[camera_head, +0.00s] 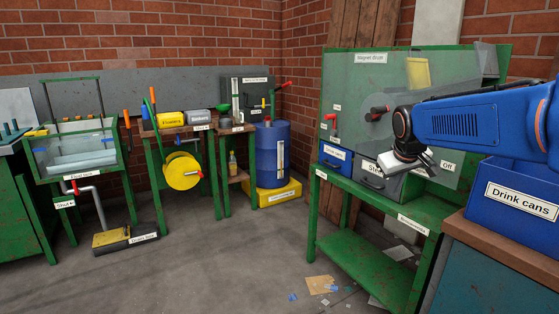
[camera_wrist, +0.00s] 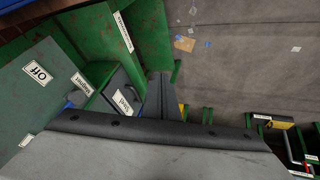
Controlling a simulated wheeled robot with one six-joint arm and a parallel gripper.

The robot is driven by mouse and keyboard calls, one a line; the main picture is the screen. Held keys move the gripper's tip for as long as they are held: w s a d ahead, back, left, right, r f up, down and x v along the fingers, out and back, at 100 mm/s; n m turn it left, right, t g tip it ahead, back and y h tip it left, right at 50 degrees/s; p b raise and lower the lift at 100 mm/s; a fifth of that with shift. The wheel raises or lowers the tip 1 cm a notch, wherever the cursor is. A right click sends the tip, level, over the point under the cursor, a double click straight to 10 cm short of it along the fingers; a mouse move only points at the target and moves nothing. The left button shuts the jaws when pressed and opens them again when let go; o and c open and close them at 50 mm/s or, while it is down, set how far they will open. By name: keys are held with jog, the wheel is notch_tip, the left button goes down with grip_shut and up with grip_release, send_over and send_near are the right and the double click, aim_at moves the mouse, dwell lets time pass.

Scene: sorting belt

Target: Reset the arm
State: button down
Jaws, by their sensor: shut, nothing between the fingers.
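My blue arm reaches in from the right in the head view. My gripper (camera_head: 424,160) is at its end, in front of the green magnet bench (camera_head: 440,212) and close to its grey drawer-like bin (camera_head: 378,182). The gripper is shut with nothing in it. In the wrist view my gripper (camera_wrist: 168,98) shows as dark fingers together near the middle, over the edge of the bench. The "Off" label (camera_wrist: 39,74) shows at the left there. Part of the bench behind the arm is hidden.
A blue "Drink cans" bin (camera_head: 515,205) stands at the right, near my arm. A blue barrel (camera_head: 271,155), a yellow hose reel (camera_head: 183,171) and a glass-fronted tank (camera_head: 78,155) stand along the back. Paper scraps (camera_head: 320,284) lie on the floor. The middle floor is clear.

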jog(key=s+a+f+m, duration=0.1)
jog(key=s+f, duration=0.3)
jog(key=s, duration=0.7)
jog(key=s+a+f+y, duration=0.1)
jog(key=s+f, duration=0.3)
jog(key=s, duration=0.8)
jog(key=s+a+f+m+g, duration=0.1)
jog(key=s+f, duration=0.4)
jog(key=s, duration=0.6)
jog(key=shift+s+a+m+y, duration=0.15)
jog(key=shift+a+m+y, duration=0.15)
jog(key=shift+a, duration=0.45)
